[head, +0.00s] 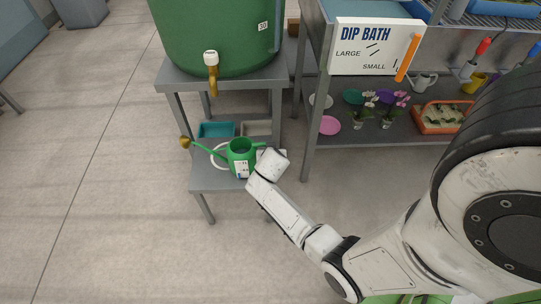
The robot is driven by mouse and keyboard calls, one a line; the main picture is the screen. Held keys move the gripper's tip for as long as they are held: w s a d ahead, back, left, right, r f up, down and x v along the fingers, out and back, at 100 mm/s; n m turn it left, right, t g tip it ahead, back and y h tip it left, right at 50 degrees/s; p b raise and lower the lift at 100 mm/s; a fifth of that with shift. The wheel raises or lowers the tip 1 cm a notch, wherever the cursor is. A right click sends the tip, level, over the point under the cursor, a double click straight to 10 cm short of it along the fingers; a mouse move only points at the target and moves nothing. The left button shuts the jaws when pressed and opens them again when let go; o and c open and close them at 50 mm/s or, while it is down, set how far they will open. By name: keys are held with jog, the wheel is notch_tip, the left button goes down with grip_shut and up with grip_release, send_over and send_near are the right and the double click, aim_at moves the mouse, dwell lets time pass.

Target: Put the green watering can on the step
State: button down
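The green watering can (241,152) is over the low grey step (212,182) in front of the barrel stand. It looks upright, with its long spout pointing left to a brass rose (185,142) and a white label on its front. I cannot tell whether its base touches the step. My gripper (262,157) is at the can's right side, close against it. The white wrist and the can hide the fingers, so whether they are open or shut on the can does not show.
A large green barrel (218,35) with a brass tap (212,75) stands on a grey stand (176,76) above and behind the can. A teal tray (216,130) lies behind the can. A bench with a DIP BATH sign (373,47) is to the right. The floor at left is clear.

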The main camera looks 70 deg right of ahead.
jog(key=shift+w+f, duration=0.1)
jog(key=shift+f, duration=0.1)
jog(key=c, duration=1)
grip_release()
